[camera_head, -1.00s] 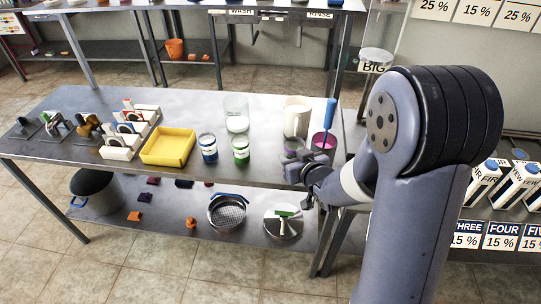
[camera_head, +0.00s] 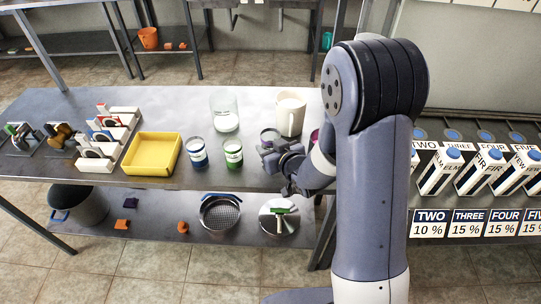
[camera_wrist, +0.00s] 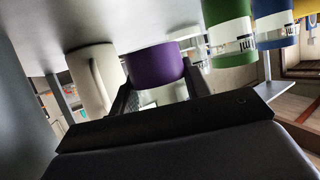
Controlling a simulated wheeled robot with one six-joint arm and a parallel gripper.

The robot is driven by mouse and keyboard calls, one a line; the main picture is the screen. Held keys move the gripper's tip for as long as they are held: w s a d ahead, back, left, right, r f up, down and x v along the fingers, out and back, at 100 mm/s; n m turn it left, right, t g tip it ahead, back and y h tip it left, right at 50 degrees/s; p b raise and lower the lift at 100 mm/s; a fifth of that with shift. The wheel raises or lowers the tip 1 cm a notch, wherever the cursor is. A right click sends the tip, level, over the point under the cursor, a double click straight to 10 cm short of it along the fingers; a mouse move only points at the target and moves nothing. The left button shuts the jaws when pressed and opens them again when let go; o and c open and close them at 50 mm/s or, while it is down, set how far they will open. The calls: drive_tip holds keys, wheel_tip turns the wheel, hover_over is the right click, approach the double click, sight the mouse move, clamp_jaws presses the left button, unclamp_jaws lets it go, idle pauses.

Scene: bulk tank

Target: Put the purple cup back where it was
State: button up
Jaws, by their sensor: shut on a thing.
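The purple cup (camera_wrist: 155,66) shows in the wrist view between the two fingers of my gripper (camera_wrist: 158,92), which is shut on it. In the head view, the cup (camera_head: 270,135) shows as a small round rim just beyond my gripper (camera_head: 276,153), over the right part of the steel table. It is beside the green-labelled tin and in front of the cream pitcher. Whether the cup's base touches the table is not clear. My arm and gripper hide part of it.
The cream pitcher (camera_head: 291,114), glass jar (camera_head: 224,113), green tin (camera_head: 233,153), blue tin (camera_head: 197,152) and yellow tray (camera_head: 141,166) stand nearby on the table. A magenta container (camera_head: 315,136) is mostly hidden behind my arm. The table front between tins and tray is narrow.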

drive_tip(key=shift+f, duration=1.9)
drive_tip(key=shift+f+b, duration=0.15)
drive_tip(key=shift+b, duration=0.15)
drive_tip(key=o, duration=1)
drive_tip(key=shift+o, duration=0.2)
drive_tip(key=shift+r+p, duration=0.3)
drive_tip(key=shift+p, duration=0.1)
drive_tip(key=b+v, duration=0.1)
drive_tip(key=v, duration=1.1)
